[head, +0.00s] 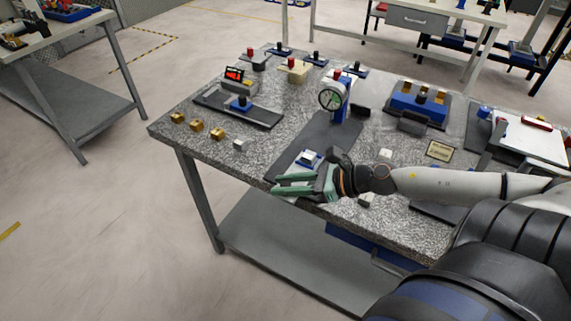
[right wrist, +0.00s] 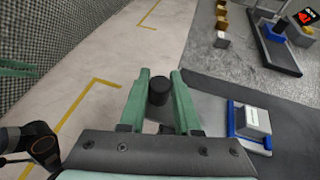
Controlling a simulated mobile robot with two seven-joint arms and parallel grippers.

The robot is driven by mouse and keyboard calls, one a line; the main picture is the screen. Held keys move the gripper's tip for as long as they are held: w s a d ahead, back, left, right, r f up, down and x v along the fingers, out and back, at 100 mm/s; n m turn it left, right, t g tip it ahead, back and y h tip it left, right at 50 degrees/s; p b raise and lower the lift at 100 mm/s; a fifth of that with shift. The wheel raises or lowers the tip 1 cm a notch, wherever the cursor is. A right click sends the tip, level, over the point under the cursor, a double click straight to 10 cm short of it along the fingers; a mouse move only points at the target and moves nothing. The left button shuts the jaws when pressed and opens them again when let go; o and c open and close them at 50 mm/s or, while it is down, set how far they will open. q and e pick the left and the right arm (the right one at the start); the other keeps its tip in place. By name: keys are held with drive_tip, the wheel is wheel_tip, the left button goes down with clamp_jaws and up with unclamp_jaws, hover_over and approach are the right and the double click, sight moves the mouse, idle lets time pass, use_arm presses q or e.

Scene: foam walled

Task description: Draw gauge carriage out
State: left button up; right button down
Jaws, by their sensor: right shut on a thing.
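The gauge carriage (head: 309,158) is a blue slide with a pale grey block on it, near the front table edge on a dark plate (head: 331,132). It also shows at right in the right wrist view (right wrist: 236,118). The dial gauge (head: 333,95) stands behind it on a blue post. My right gripper (head: 277,184) is at the front table edge, just in front of the carriage. In the right wrist view its green fingers close around a black knob (right wrist: 158,90); the knob's link to the carriage is hidden. A green piece at that view's left edge, perhaps my left gripper (right wrist: 16,68), is cut off.
The speckled table (head: 180,149) carries brass blocks (head: 196,125), a dark slide fixture (head: 262,116) at left and a blue block stand (head: 418,103) at right. A white cube (head: 385,154) lies right of the carriage. Open floor lies in front of the table's left part.

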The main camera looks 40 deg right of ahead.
drive_tip(key=shift+r, duration=0.1)
drive_tip(key=c, duration=0.6)
unclamp_jaws()
drive_tip(key=shift+p+v, duration=0.3)
drive_tip(key=shift+v, duration=0.5)
drive_tip(key=p+v, duration=0.2)
drive_tip(key=v, duration=0.7)
drive_tip(key=shift+s+d, duration=0.15)
drive_tip(key=shift+v, duration=0.75)
